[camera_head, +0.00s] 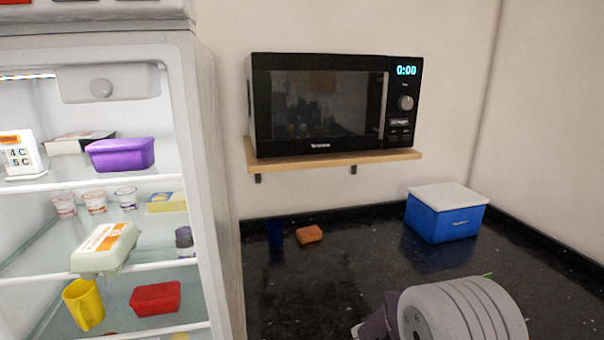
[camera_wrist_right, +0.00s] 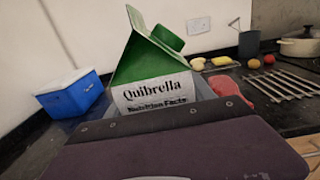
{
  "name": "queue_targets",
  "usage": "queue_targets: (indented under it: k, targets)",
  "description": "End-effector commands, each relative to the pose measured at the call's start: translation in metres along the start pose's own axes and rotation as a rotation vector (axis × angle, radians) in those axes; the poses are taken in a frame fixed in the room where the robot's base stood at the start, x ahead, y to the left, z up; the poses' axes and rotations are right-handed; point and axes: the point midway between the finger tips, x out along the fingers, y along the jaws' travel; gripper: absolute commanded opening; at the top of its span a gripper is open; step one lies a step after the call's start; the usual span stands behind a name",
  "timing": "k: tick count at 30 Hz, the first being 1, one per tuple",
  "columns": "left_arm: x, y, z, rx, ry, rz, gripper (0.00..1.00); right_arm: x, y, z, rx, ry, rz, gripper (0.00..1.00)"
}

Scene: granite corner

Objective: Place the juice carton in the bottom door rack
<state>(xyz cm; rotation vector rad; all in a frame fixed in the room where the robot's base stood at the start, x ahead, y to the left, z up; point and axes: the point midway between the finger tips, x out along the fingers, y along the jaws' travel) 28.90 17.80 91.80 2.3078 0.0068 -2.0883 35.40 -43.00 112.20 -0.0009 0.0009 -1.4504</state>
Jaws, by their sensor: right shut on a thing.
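The juice carton (camera_wrist_right: 155,92) is white with a green gable top and a green cap, and reads "Quibrella". In the right wrist view it stands up out of my right gripper (camera_wrist_right: 170,125), which is shut on it and hides its lower part. In the head view my right wrist is at the bottom right, over the dark counter, with only a small green bit of the carton (camera_head: 488,275) showing behind it. The open fridge (camera_head: 205,170) stands at the left with its shelves in view. The bottom door rack is not in view. My left gripper is not in view.
A blue cooler box (camera_head: 445,222), an orange sponge (camera_head: 309,234) and a dark blue cup (camera_head: 275,234) stand on the counter. A microwave (camera_head: 325,105) sits on a wooden shelf above. The fridge shelves hold an egg carton (camera_head: 105,247), purple tub (camera_head: 120,154) and yellow mug (camera_head: 84,304).

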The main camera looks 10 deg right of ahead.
Motion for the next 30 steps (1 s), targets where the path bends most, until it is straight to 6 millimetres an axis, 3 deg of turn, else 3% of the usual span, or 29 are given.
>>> queue_targets:
  k: [11,24,30]
  targets:
    - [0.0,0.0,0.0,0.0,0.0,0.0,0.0,-0.064,0.016,-0.068,-0.012,-0.002,0.153,0.0]
    - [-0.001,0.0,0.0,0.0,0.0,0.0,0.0,-0.192,0.046,-0.205,-0.004,-0.003,0.447,0.0]
    - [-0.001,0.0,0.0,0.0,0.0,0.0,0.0,-0.225,0.054,-0.241,-0.001,-0.002,0.523,0.0]
